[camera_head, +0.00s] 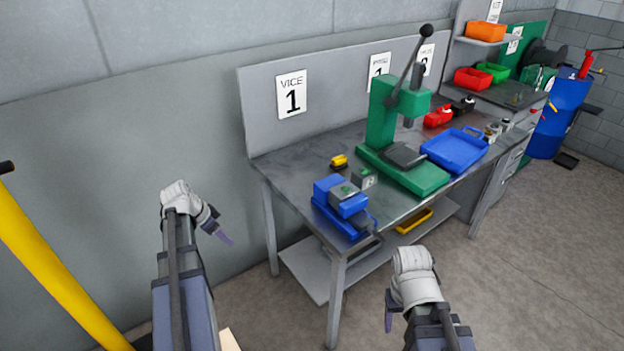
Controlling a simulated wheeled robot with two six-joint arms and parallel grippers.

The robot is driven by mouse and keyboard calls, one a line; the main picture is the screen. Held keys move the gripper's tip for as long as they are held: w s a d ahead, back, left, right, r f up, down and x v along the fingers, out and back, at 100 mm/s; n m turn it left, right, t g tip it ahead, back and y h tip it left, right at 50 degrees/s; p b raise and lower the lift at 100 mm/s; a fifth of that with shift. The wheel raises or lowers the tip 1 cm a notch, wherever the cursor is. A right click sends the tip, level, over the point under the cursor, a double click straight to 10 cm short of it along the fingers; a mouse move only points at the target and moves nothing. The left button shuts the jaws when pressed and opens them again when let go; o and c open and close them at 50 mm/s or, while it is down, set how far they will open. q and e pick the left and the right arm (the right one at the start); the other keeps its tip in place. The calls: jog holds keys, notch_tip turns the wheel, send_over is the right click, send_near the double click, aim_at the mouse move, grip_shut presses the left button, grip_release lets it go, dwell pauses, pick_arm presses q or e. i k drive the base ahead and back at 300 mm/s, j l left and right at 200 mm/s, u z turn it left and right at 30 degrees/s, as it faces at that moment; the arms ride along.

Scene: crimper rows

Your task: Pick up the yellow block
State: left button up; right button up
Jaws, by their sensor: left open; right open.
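A small yellow block (339,161) with a dark lower part sits on the grey workbench (309,157), near its back left, behind the blue vice (342,198). My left gripper (221,234) is open and empty, left of the bench and well apart from the block. My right gripper (389,312) is open in front of the bench, low and to the right, with nothing seen in it. Its fingers are partly hidden by its own wrist. Neither gripper touches the bench or the block.
A grey block (364,179) stands beside the vice. A green press (385,125) with a long lever and a blue tray (455,150) stand further right. A yellow tray (413,221) is on the lower shelf. A yellow post (50,265) rises at the left.

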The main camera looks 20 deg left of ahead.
aim_at(339, 162)
jog(key=i+l+z, duration=0.15)
jog(key=i, duration=0.75)
jog(key=i+l+z, duration=0.15)
jog(key=i, duration=0.7)
